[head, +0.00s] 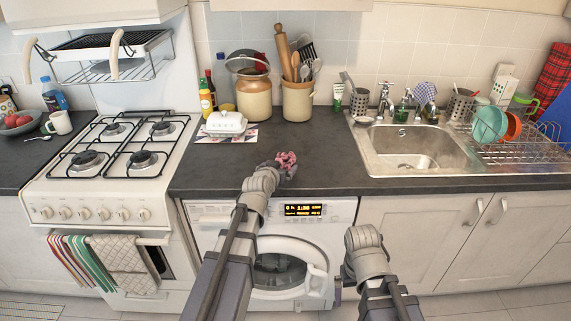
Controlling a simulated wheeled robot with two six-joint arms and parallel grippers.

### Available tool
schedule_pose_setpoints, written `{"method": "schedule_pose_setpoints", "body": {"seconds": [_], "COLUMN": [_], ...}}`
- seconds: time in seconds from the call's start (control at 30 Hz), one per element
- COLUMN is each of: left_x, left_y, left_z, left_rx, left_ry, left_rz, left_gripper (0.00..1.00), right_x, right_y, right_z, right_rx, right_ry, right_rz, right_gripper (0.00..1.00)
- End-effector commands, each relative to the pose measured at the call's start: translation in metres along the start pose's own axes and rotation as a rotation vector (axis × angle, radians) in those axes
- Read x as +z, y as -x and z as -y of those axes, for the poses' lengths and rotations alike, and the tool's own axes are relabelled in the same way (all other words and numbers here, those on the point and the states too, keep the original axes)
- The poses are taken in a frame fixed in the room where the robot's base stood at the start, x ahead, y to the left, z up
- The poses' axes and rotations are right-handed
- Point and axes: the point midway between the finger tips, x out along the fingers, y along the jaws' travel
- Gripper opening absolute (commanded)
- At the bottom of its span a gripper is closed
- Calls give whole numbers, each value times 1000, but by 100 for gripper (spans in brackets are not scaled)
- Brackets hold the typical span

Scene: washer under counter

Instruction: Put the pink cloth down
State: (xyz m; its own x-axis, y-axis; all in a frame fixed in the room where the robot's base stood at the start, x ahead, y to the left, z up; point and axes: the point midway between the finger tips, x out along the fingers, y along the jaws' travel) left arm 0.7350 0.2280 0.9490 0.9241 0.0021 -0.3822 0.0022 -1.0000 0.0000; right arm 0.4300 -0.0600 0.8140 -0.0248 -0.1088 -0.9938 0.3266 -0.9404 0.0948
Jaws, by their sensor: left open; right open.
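The pink cloth (287,158) is a small crumpled bundle at the counter's front part, above the washing machine. My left gripper (281,168) is open right at the cloth, and its near end partly covers it. I cannot tell whether the cloth still touches the fingers or rests fully on the counter. My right gripper (362,238) is open and holds nothing that I can see. It is lower, in front of the cabinet beside the washer, with its fingers mostly hidden.
The dark counter (330,160) is clear around the cloth. A butter dish (226,122) stands back left, and utensil crocks (298,98) stand at the back. The sink (410,152) is right, the gas stove (110,160) left. The washing machine (215,215) is under the counter.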

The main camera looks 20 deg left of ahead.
Motion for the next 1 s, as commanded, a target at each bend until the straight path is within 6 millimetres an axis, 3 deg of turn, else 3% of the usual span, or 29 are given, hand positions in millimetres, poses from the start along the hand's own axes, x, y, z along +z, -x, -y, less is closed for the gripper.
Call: {"method": "schedule_pose_setpoints", "body": {"seconds": [0.23, 0.5, 0.77, 1.0], "left_x": [-2, -6, -7, -7], "left_y": [-11, -50, -52, -52], "left_z": [0, 0, 0, 0], "left_rx": [0, 0, 0, 0], "left_ry": [-1, 0, 0, 0], "left_rz": [0, 1, 1, 1], "left_gripper": [100, 100, 100, 75], "right_x": [0, -1, -1, -1], "right_y": [-2, -13, -13, -13], "right_z": [0, 1, 1, 1], "right_rx": [0, 0, 0, 0], "right_ry": [0, 0, 0, 0], "right_rz": [0, 0, 0, 0], "right_gripper": [100, 100, 100, 100]}}
